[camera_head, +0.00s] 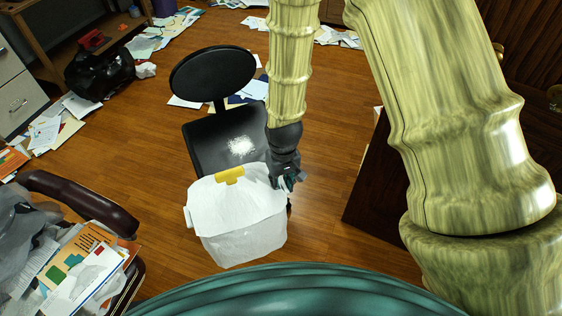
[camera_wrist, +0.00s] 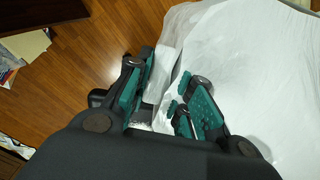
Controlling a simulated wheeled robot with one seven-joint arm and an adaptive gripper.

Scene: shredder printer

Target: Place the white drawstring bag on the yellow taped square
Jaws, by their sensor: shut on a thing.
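The white drawstring bag (camera_head: 238,222) is in the lower middle of the head view, full-looking, with a yellow strip on its top. It hangs or stands in front of a black chair; I cannot tell whether its underside touches anything. My gripper (camera_head: 289,181) is at its upper right edge. In the wrist view, the bag (camera_wrist: 262,75) fills the right side, and a white fold of it lies between the green finger pads of my gripper (camera_wrist: 168,92). The gripper is shut on that fold. I see no yellow taped square on the floor in either view.
A black chair (camera_head: 213,148) with white bits on its seat stands just behind the bag. A brown-armed chair (camera_head: 83,203) piled with papers is at left. A dark wooden piece (camera_head: 385,190) stands at right. Papers and a black bag (camera_head: 98,73) lie farther back; wooden floor shows between.

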